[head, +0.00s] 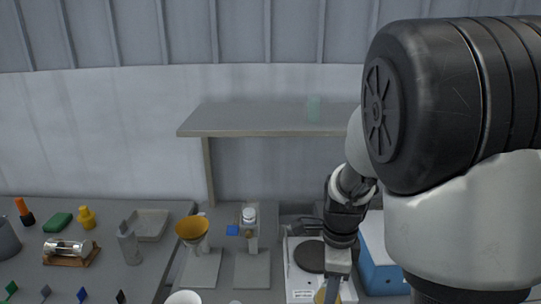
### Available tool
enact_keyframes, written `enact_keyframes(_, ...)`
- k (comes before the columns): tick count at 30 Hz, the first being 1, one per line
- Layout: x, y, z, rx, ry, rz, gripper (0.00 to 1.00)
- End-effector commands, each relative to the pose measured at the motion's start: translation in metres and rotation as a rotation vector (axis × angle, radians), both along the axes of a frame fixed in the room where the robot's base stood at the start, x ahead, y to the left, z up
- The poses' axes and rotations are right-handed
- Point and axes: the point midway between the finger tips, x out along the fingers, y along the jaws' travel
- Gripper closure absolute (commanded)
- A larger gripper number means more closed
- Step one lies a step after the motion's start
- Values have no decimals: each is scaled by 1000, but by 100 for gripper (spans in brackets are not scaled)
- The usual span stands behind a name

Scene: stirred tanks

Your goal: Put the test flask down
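My gripper (334,287) points down at the bottom of the head view, in front of the white hot plate unit (298,284) with its dark round plate. A small yellowish thing (321,296) shows right at the fingers, cut off by the bottom edge. I cannot tell whether it is the test flask or whether the fingers hold it. A grey translucent bottle (130,246) stands on the left bench.
An orange funnel on a stand (193,230) and another stand with a white-capped piece (250,216) are left of the hot plate. A blue box (378,268) is to its right. A shallow grey tray (150,224) lies on the left bench. The shelf's left part is clear.

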Motion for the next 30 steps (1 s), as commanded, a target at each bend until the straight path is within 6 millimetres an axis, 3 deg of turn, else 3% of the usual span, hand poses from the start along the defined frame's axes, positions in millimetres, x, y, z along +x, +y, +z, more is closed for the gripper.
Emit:
enact_keyframes(18, 31, 0, 4, 0, -2, 1437, 82)
enact_keyframes(24, 36, -1, 3, -1, -2, 1700, 82)
enact_keyframes(30, 37, -2, 2, 1, -3, 1773, 82)
